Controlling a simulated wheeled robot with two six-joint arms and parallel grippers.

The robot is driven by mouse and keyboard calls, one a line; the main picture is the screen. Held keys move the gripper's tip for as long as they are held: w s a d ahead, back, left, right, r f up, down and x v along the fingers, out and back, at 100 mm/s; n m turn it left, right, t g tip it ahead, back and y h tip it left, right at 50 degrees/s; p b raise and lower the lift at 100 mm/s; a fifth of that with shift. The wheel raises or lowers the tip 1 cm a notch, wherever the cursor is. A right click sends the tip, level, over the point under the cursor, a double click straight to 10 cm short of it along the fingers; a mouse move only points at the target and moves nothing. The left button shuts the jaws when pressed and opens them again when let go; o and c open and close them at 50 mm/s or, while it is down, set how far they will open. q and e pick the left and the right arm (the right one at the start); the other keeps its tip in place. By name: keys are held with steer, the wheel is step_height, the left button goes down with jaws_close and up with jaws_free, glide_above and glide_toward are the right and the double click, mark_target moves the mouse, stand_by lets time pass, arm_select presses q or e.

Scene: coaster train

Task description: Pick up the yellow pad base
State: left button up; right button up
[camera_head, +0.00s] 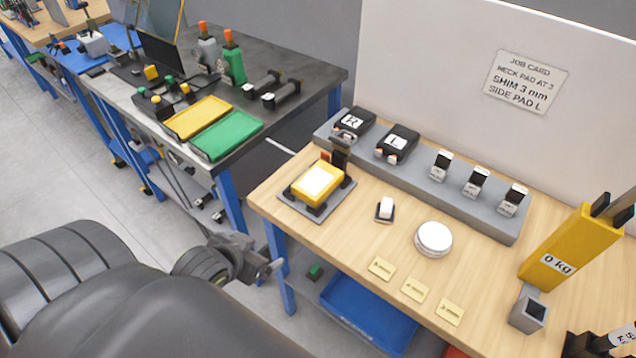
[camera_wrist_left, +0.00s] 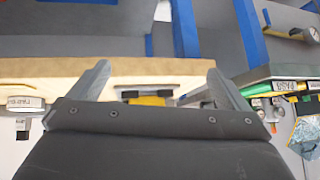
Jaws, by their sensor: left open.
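The yellow pad base (camera_head: 317,182), a block with a pale top, sits on a dark grey plate (camera_head: 290,205) at the left end of the wooden table. My left gripper (camera_head: 272,268) is in front of the table's left corner, below and left of the pad base and apart from it. In the left wrist view the open fingers (camera_wrist_left: 157,76) are empty. Between them a strip of yellow (camera_wrist_left: 148,101), likely the pad base, shows beyond the table edge, mostly hidden by the gripper body.
A grey rack (camera_head: 455,197) with black and white blocks lines the back of the wooden table (camera_head: 350,240). A white round (camera_head: 434,238), yellow cards (camera_head: 413,289) and a yellow 0 kg device (camera_head: 560,250) stand rightward. A dark bench (camera_head: 300,70) is behind left.

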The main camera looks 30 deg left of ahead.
arm_select(q)
steer(key=w+r+m+t+h, duration=0.1)
steer(key=w+r+t+h, duration=0.2)
steer(key=w+r+t, duration=0.35)
steer(key=g, duration=0.1)
glide_toward(315, 181)
steer(key=x, duration=0.4)
steer(key=shift+w+d+p, duration=0.25)
steer(key=shift+p, duration=0.05)
steer(key=shift+p+x, duration=0.55)
steer(key=shift+x, duration=1.35)
steer(key=shift+w+a+f, duration=0.1)
steer(key=shift+w+f, duration=0.25)
steer(key=shift+w, duration=0.25)
arm_select(e)
steer(key=shift+w+d+r, duration=0.1)
steer(key=shift+d+r, duration=0.1)
steer(key=shift+r, duration=0.3)
steer(key=shift+w+d+r, duration=0.1)
steer(key=shift+d+r, duration=0.1)
steer(key=shift+r, duration=0.25)
arm_select(q)
steer(key=c, duration=1.1)
steer(key=shift+c, duration=0.8)
steer(key=shift+r, duration=0.15)
